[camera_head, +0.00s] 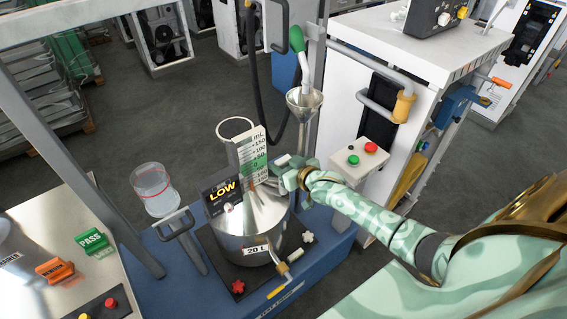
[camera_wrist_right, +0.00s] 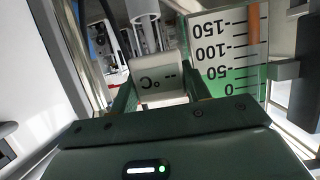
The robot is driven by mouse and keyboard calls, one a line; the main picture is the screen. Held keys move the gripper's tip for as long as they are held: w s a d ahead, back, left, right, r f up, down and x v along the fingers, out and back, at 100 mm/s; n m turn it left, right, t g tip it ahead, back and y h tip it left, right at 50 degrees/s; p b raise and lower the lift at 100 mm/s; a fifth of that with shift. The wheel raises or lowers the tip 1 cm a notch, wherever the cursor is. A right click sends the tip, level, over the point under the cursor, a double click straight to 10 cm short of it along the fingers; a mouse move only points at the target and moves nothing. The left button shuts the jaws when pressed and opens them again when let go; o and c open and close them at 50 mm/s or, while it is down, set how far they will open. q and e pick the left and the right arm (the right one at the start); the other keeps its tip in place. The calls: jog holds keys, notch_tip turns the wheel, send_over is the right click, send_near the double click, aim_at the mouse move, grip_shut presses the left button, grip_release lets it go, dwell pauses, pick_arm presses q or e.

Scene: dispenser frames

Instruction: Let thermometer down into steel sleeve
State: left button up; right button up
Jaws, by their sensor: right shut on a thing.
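My right gripper (camera_head: 283,176) is above the lid of the steel vessel (camera_head: 245,235), beside the mL scale card (camera_head: 254,155). In the right wrist view, the gripper (camera_wrist_right: 160,95) is shut on the thermometer's pale head (camera_wrist_right: 158,84), which shows "-- °C" upside down. The head also shows as a small pale block at the fingers in the head view (camera_head: 283,160). The thermometer's stem is hidden or too small to make out. I cannot clearly make out the steel sleeve; the gripper and scale card cover part of the lid. My left gripper is not in view.
A black "LOW" display (camera_head: 222,191) stands at the vessel's left front. A steel funnel (camera_head: 304,100) is on a post behind the gripper, and a button box (camera_head: 362,156) is to its right. A clear container (camera_head: 154,188) stands at left. The scale card is also close in the wrist view (camera_wrist_right: 228,55).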

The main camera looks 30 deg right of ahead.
jog(key=o, duration=1.1)
jog(key=shift+d, duration=0.1)
jog(key=shift+c, duration=0.2)
jog(key=shift+f, duration=0.1)
jog(key=shift+s+a, duration=0.15)
jog(key=shift+a, duration=0.05)
jog(key=shift+s+p, duration=0.3)
jog(key=p+v, duration=0.3)
jog(key=v, duration=1.2)
jog(key=shift+s+d+r+p, duration=0.2)
jog(key=shift+d+r+p, duration=0.1)
jog(key=shift+d+r, duration=0.1)
jog(key=shift+f, duration=0.1)
